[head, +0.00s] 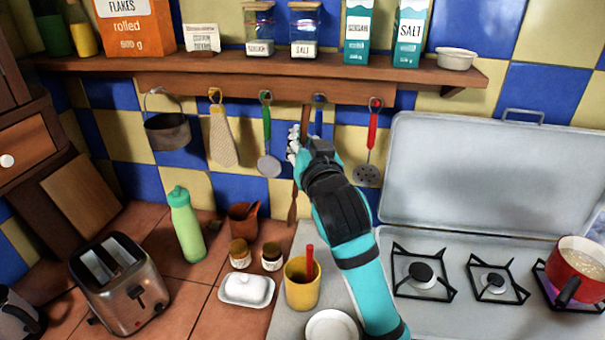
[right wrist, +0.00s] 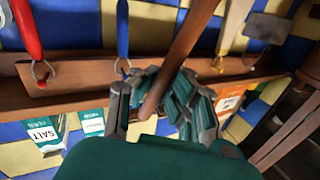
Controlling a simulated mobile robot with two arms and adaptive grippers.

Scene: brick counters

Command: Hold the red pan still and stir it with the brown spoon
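The red pan (head: 583,260) stands on the rightmost burner at the right edge, holding a pale, bubbly content; its dark handle points to the front left. The brown spoon (head: 293,207) hangs upright under the shelf, its lower part showing left of my right arm. My right gripper (head: 299,146) is at the spoon's handle. In the right wrist view the brown handle (right wrist: 188,40) passes between the fingers of the right gripper (right wrist: 152,98); I cannot tell whether they press on it. My left gripper is not in view.
The shelf (head: 200,69) carries jars and boxes above. A slotted red spatula (head: 367,172) and a green ladle (head: 268,163) hang close on either side. A yellow mug (head: 301,292) and white butter dish (head: 246,290) stand below. The stove lid (head: 480,180) is raised at right.

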